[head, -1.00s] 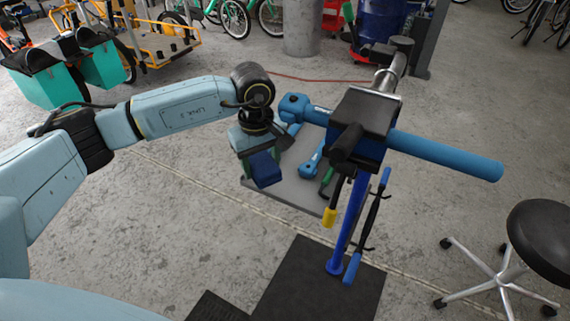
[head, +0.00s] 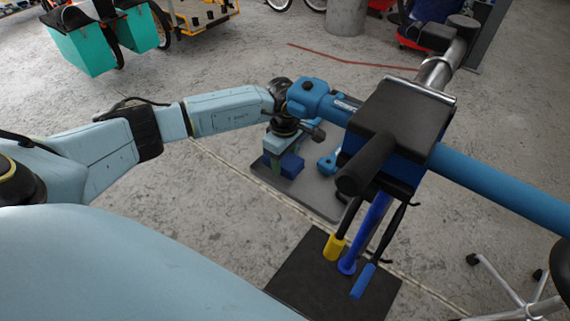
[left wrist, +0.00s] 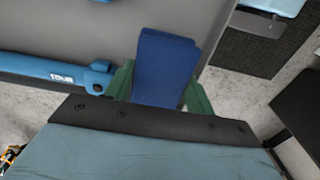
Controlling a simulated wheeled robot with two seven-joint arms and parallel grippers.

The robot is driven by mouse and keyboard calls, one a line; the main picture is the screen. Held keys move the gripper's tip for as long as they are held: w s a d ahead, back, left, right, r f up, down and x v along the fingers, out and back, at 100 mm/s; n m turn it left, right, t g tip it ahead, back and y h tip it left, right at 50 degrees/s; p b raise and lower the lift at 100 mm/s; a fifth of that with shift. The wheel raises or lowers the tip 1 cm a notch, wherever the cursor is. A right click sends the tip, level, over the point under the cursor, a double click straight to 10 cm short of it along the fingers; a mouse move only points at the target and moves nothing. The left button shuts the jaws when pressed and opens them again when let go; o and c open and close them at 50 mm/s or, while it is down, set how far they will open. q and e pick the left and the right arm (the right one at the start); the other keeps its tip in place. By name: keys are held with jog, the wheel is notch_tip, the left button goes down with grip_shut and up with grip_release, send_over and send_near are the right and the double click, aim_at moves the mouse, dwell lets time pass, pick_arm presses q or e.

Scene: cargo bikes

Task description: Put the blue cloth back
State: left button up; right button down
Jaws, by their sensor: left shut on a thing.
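The blue cloth (head: 291,165) is a folded dark-blue block. My left gripper (head: 284,160) is shut on it. In the left wrist view the cloth (left wrist: 165,65) sits between the green fingers of my left gripper (left wrist: 160,88). It is over the grey tray (head: 318,203) of the repair stand; I cannot tell whether it touches the tray. My left wrist partly hides the tray. My right gripper is not in view.
The stand's black clamp (head: 398,125) and blue tube (head: 490,185) stand close right of my left wrist. A blue tool (left wrist: 60,70) lies on the tray. Yellow- and blue-handled tools hang below the clamp. A stool base (head: 520,300) is at lower right.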

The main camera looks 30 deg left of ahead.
aim_at(285, 157)
pick_arm(q)
notch_tip(285, 157, down, 2)
jog(key=shift+f, duration=0.25)
jog(key=o, duration=0.9)
jog(key=shift+r, duration=0.2)
notch_tip(285, 157, up, 11)
jog(key=shift+w+f+p, duration=0.1)
jog(key=shift+f+p, duration=0.05)
jog(key=shift+p, duration=0.5)
jog(key=shift+r, duration=0.65)
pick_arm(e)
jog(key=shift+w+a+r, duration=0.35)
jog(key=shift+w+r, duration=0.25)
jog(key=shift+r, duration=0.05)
